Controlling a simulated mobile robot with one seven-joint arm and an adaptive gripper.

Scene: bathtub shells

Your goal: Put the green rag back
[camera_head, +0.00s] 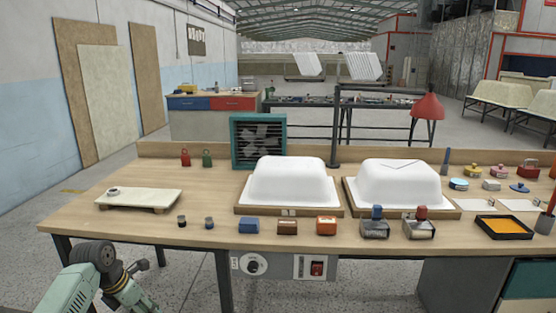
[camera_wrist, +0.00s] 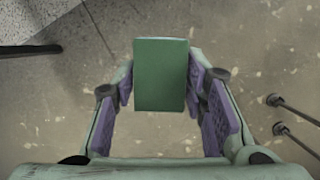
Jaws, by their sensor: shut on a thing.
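The green rag (camera_wrist: 160,62) shows in the wrist view as a plain, boxy green rectangle. My gripper (camera_wrist: 160,82) is shut on it, with one purple-padded finger along each side. Behind the rag there is speckled floor, so it is held in the air clear of the workbench. In the head view, my arm is at the lower left in front of the bench; the rag and fingertips do not show there. A blue block (camera_head: 249,225), a brown block (camera_head: 287,228) and an orange block (camera_head: 326,225) stand in a row at the front edge of the workbench (camera_head: 130,222).
Two white tub shells (camera_head: 290,181) (camera_head: 400,183) sit on wooden bases at the bench's middle. Two small jars (camera_head: 181,222) (camera_head: 208,223) stand left of the blue block. A pale board (camera_head: 150,197) lies at the left. Two metal-framed tools (camera_head: 375,230) (camera_head: 419,230) stand right of the orange block.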

